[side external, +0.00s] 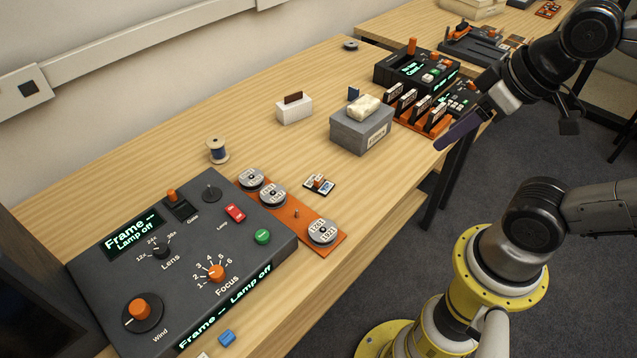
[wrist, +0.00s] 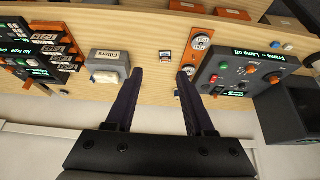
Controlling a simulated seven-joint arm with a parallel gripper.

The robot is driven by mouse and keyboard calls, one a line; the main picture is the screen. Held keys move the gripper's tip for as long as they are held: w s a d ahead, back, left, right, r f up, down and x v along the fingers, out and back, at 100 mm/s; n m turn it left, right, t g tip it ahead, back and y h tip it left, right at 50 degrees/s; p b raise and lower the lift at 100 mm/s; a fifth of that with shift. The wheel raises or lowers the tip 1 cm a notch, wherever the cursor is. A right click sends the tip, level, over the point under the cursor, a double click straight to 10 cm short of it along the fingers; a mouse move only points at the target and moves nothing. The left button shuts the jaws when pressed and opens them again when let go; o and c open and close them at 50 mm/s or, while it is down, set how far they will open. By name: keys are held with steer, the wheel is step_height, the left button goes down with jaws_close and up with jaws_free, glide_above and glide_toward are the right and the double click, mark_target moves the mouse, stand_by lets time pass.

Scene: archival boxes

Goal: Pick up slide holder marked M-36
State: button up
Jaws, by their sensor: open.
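Several upright slide holders (side external: 408,99) with white labels stand in an orange rack (side external: 440,130) at the back right in the side external view. They also show at the left of the wrist view (wrist: 55,48). Their labels are too small to read surely, so I cannot tell which is M-36. My gripper (wrist: 160,76) is open and empty, its two dark fingers wide apart over the bench. In the side external view my gripper (side external: 456,131) hangs near the bench's front edge, beside the rack; one finger partly covers the rack's right end.
A grey filters box (side external: 358,135) with a pale cloth (side external: 363,105) stands left of the rack. A black control console (side external: 415,72) is behind it. A large frame console (side external: 190,270), an orange reel plate (side external: 325,250) and a spool (side external: 217,151) stand further left.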

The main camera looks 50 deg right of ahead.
steer(key=w+r+m, duration=0.4)
steer(key=w+m, duration=0.4)
steer(key=m, duration=0.1)
steer(key=m+g, duration=0.6)
steer(key=m, duration=0.1)
glide_above(319, 178)
step_height(319, 178, down, 24)
steer(key=shift+s+d+r, duration=0.1)
steer(key=shift+s+r, duration=0.05)
steer(key=shift+r, duration=0.1)
steer(key=shift+w+f, duration=0.2)
steer(key=shift+f, duration=2.75)
